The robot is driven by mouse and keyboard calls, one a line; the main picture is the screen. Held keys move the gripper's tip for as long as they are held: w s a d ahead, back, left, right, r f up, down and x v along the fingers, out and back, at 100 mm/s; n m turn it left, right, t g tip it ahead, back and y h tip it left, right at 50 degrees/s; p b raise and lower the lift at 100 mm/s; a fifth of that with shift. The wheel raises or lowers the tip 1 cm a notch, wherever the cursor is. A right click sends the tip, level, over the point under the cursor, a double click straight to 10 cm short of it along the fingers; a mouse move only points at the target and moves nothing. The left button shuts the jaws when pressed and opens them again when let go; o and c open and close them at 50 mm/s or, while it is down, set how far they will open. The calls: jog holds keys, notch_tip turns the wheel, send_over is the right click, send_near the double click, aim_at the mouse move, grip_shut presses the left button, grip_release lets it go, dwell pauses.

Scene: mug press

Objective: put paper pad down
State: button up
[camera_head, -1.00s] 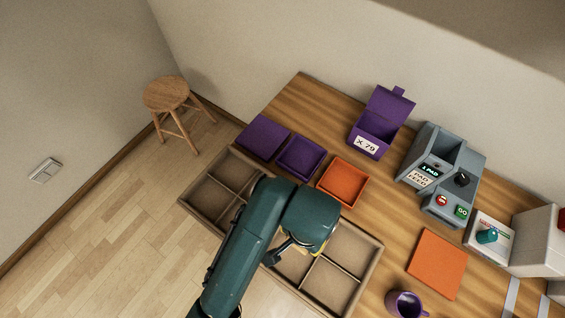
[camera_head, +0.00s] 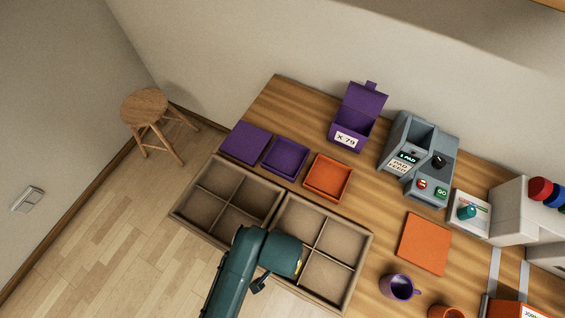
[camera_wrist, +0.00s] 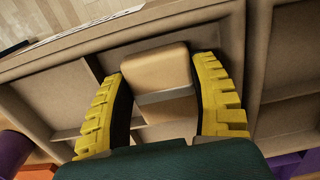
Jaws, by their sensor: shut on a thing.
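My gripper (camera_wrist: 160,72) has yellow ribbed fingers closed on both sides of a tan paper pad (camera_wrist: 157,66) with a grey edge, in the wrist view. The pad is held over the divided compartments of a brown tray; I cannot tell whether it touches the tray floor. In the head view my teal arm end covers the front left part of the right tray (camera_head: 326,233), and the pad and fingertips are hidden there; only a bit of yellow shows.
A second divided tray (camera_head: 228,198) adjoins on the left. An orange mat (camera_head: 424,243) and purple mug (camera_head: 396,286) lie to the right.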

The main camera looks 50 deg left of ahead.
jog(key=shift+f, duration=0.35)
jog(key=o, duration=0.6)
jog(key=shift+f, duration=0.15)
jog(key=shift+c, duration=0.2)
notch_tip(320, 180, up, 12)
